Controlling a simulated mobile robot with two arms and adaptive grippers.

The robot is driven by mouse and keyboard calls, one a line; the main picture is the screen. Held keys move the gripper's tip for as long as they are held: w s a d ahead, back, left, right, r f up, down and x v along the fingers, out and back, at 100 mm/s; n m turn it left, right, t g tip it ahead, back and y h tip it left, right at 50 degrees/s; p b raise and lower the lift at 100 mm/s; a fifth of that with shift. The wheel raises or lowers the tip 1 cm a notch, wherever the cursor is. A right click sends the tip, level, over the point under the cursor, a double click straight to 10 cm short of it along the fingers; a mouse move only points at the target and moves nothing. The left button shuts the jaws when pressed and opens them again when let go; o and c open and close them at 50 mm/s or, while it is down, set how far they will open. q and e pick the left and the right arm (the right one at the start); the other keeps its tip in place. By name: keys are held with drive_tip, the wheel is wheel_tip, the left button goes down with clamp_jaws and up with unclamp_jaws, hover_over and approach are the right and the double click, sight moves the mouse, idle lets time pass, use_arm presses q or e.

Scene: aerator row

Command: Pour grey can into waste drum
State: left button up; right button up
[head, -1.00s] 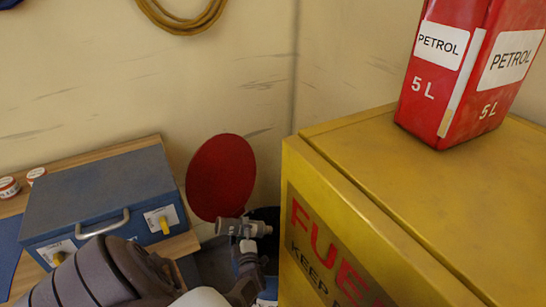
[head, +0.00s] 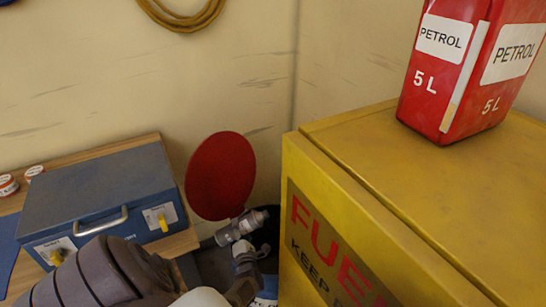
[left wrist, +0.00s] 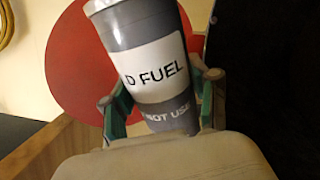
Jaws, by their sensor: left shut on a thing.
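The grey can (head: 243,226) is in my left gripper (head: 243,246), tilted strongly in the head view with its right end higher. In the left wrist view the can (left wrist: 150,65) shows a white label reading "D FUEL", and the green-edged fingers (left wrist: 165,100) press on both its sides. The dark waste drum (head: 216,262) stands in the corner under the can, mostly hidden by my left arm and the yellow cabinet. Its round red lid (head: 220,175) stands up behind the can. No liquid shows. My right gripper is not in view.
A yellow fuel cabinet (head: 340,190) stands close on the right, with a red petrol can (head: 450,70) on top. A blue metal box (head: 95,195) sits on a wooden bench at the left. A yellow hose hangs on the wall.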

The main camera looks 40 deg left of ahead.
sight(249, 228)
use_arm(q)
drive_tip(key=r+n, duration=0.1)
drive_tip(key=w+r+n, duration=0.1)
drive_tip(key=shift+d+r+n, duration=0.1)
drive_tip(key=shift+d+n, duration=0.2)
drive_tip(key=shift+d, duration=0.1)
drive_tip(key=n+b, duration=0.2)
drive_tip(key=w+f+n+b, duration=0.1)
drive_tip(key=n+b, duration=0.1)
drive_tip(key=shift+d+f, duration=0.2)
drive_tip(key=shift+r+n+b, duration=0.3)
drive_tip(key=shift+n+b, duration=0.05)
drive_tip(key=shift+n, duration=1.35)
wheel_tip(249, 228, down, 4)
drive_tip(key=b, duration=0.5)
drive_tip(key=shift+w+d, duration=0.1)
drive_tip(key=shift+w, duration=0.05)
drive_tip(key=shift+w+d+r+n+b, duration=0.1)
drive_tip(key=shift+r+n+b, duration=0.25)
drive_tip(key=shift+r+n, duration=0.65)
drive_tip(key=shift+f, duration=0.1)
